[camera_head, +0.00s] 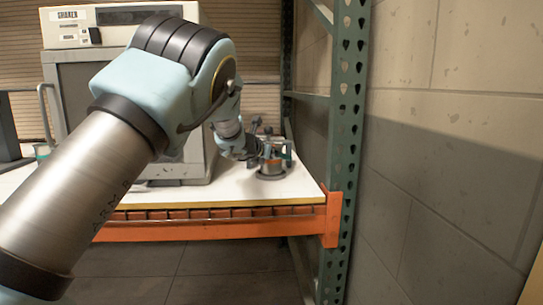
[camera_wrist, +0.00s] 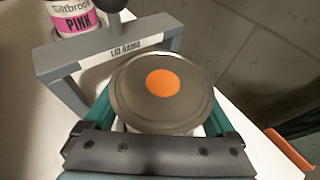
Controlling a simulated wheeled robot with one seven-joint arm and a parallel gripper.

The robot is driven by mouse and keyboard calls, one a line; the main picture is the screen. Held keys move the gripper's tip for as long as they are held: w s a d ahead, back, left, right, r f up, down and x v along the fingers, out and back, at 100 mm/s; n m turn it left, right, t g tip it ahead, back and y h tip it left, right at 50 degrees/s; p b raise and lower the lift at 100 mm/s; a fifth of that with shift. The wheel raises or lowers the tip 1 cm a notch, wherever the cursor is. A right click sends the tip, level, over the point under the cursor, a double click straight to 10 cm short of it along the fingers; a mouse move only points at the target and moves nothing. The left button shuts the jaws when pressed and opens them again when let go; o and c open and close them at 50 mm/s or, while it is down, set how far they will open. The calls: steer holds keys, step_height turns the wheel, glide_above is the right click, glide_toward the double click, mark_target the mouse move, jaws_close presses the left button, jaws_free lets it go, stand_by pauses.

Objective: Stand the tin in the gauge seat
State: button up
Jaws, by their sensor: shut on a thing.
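The tin (camera_wrist: 128,97) shows from above in the wrist view as a round grey metal lid with an orange dot in its middle. My gripper (camera_wrist: 160,112) is shut on the tin, with a teal finger at either side of it. The gauge (camera_wrist: 82,66), a grey frame labelled "LID GAUGE", stands just beyond the tin, its bar close to the lid's far edge. The tin's base and the seat under it are hidden in the wrist view. In the head view my gripper (camera_head: 272,158) is low at the shelf's right end, above a dark round base (camera_head: 271,176).
A white tin with a pink "PINK" label (camera_wrist: 75,22) stands behind the gauge at upper left. A large shaker machine (camera_head: 72,85) fills the shelf's left and middle. A green rack upright (camera_head: 347,120) and the block wall (camera_head: 450,140) bound the right side.

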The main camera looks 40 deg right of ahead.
steer(key=shift+f, duration=0.7)
steer(key=o, duration=1.5)
steer(key=shift+a+f, duration=0.1)
steer(key=b+v, duration=0.3)
steer(key=v, duration=0.9)
